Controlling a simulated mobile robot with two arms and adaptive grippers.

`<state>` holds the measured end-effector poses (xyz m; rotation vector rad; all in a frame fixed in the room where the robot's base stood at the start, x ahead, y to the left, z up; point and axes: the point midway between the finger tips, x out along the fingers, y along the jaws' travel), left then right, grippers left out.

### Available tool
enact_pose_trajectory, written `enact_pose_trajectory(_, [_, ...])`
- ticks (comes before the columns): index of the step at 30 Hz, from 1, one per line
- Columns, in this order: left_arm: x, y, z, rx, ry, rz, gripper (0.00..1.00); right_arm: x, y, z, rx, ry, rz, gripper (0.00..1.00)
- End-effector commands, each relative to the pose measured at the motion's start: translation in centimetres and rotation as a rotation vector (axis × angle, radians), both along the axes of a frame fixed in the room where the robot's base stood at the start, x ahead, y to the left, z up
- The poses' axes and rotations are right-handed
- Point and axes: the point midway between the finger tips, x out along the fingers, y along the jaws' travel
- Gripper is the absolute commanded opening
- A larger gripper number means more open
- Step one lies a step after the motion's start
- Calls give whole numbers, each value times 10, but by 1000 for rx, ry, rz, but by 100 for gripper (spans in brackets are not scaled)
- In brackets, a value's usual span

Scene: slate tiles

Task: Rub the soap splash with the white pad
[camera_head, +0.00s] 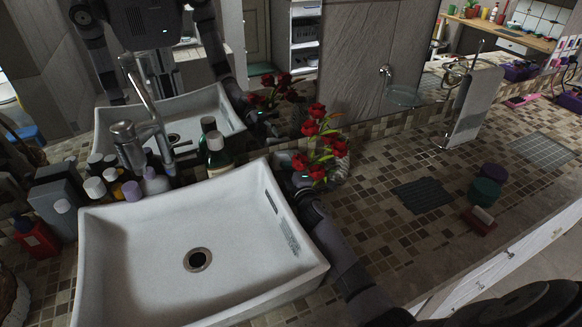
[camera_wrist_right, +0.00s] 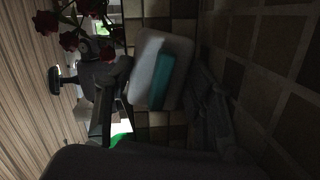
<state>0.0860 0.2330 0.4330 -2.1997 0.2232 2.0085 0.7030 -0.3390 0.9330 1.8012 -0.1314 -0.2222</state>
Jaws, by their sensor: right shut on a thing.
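My right gripper (camera_head: 300,182) is at the sink's back right corner, just left of the red flowers. In the right wrist view it (camera_wrist_right: 158,88) is shut on a pale block with a teal face, which appears to be the white pad (camera_wrist_right: 147,65). In the head view the pad is mostly hidden or too dark to make out. I cannot clearly identify the soap splash. A grey streaky patch (camera_head: 288,238) lies on the sink's right inner wall, and I cannot tell if it is the splash. My left gripper is not in view.
The white sink (camera_head: 150,255) is empty. Bottles (camera_head: 218,155) crowd its back edge. Red flowers (camera_head: 318,130) stand right of my gripper. The tiled counter holds a dark mat (camera_head: 422,195), round containers (camera_head: 485,190) and a towel stand (camera_head: 470,110). The mirror behind reflects my body.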

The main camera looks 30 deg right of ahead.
Motion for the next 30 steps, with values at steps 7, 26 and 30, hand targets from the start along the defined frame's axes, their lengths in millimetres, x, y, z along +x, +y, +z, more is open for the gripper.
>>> enact_pose_trajectory(7, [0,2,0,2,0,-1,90,0,0,0,0,0,0,7])
enact_pose_trajectory(26, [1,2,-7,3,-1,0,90,12,-1,0,0,-1,1,7])
enact_pose_trajectory(30, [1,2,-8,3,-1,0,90,15,-1,0,0,-1,0,7])
